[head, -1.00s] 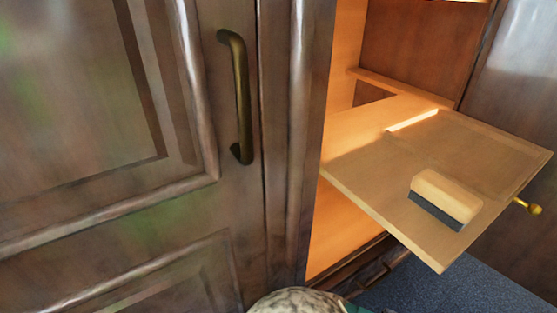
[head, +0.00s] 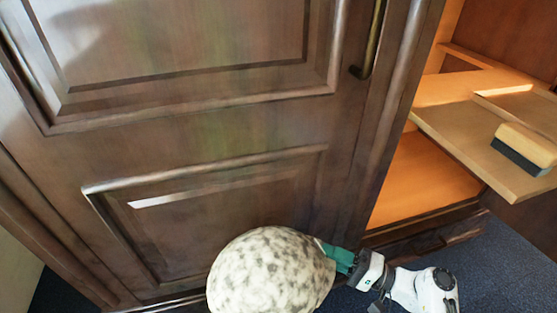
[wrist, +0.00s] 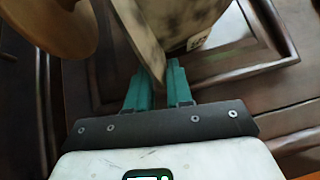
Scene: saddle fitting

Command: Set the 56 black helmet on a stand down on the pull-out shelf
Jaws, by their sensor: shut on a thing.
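The helmet (head: 270,272) is pale with dark speckles, not plain black, at the bottom middle of the head view. My gripper (head: 338,258) has its green fingers at the helmet's right side. In the wrist view the fingers (wrist: 157,88) are shut on a thin edge of the helmet (wrist: 180,20). A round wooden piece (wrist: 45,22), perhaps part of the stand, is at the upper left there. The helmet is in front of the cabinet, apart from the shelf. The pull-out shelf (head: 465,140) sticks out of the open cabinet at the right, cut off by the picture edge.
A block-shaped brush (head: 525,147) with a pale wooden top and dark underside lies on the shelf near its front. The shelf's left part is bare. Blue carpet (head: 500,260) is below.

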